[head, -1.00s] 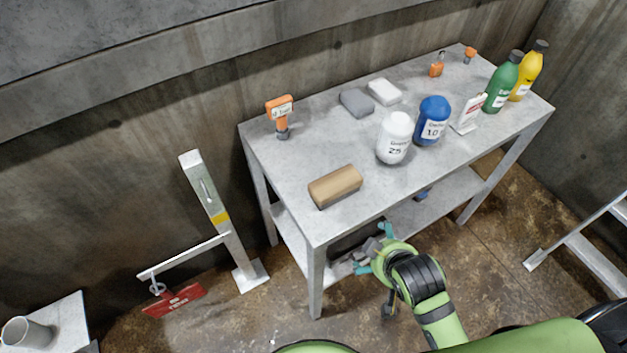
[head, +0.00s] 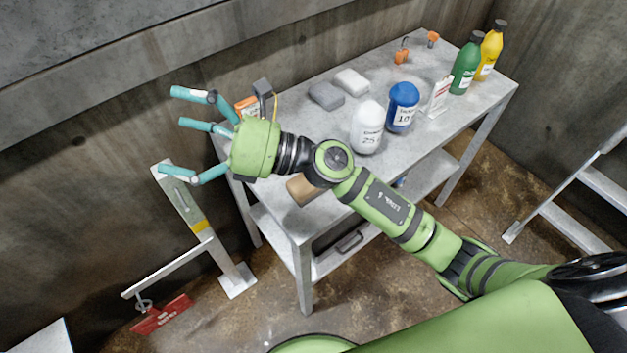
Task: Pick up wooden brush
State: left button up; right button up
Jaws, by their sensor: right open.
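The wooden brush (head: 301,190) is a tan block lying near the front left corner of the grey table (head: 300,225). My right arm crosses above it and hides part of it. My right gripper (head: 190,132), with teal fingers spread wide, is open and empty. It is raised at the table's left end, left of the brush and apart from it, with its fingers pointing left. My left gripper is out of view.
A white bottle (head: 367,128), a blue bottle (head: 402,107), a sign (head: 438,97) and green (head: 467,64) and yellow bottles (head: 489,50) stand rightward. Grey (head: 326,95) and white blocks (head: 352,82) lie behind. A post with a barrier (head: 200,225) stands left; a ladder (head: 570,215) is right.

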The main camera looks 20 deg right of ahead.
notch_tip(320, 180, down, 13)
jog(key=s+n+g+h, duration=0.3)
jog(key=n+g+h, duration=0.5)
jog(key=n, duration=0.4)
jog(key=w+d+f+n+h, duration=0.1)
jog(key=w+d+f+h, duration=0.1)
jog(key=d+h, duration=0.2)
jog(key=w+d+f+n+h, duration=0.1)
jog(key=d+h, duration=0.3)
jog(key=d, duration=0.5)
jog(key=w+d+f+n+h, duration=0.1)
jog(key=w+d+f+h, duration=0.2)
jog(key=d, duration=0.4)
jog(key=shift+w+d+f+n+h, duration=0.15)
jog(key=shift+w+n+h, duration=0.15)
jog(key=shift+w+h, duration=0.4)
jog(key=shift+s+d+f, duration=0.15)
jog(key=shift+s+f, duration=0.05)
jog(key=shift+f, duration=0.05)
jog(key=f+p, duration=0.1)
jog(key=f, duration=0.2)
jog(key=f+p, duration=0.1)
jog(key=f, duration=0.1)
jog(key=shift+s+d+f+p, duration=0.15)
jog(key=shift+s+d+p, duration=0.05)
jog(key=shift+d+p, duration=0.2)
jog(key=shift+f, duration=0.5)
jog(key=c, duration=1.2)
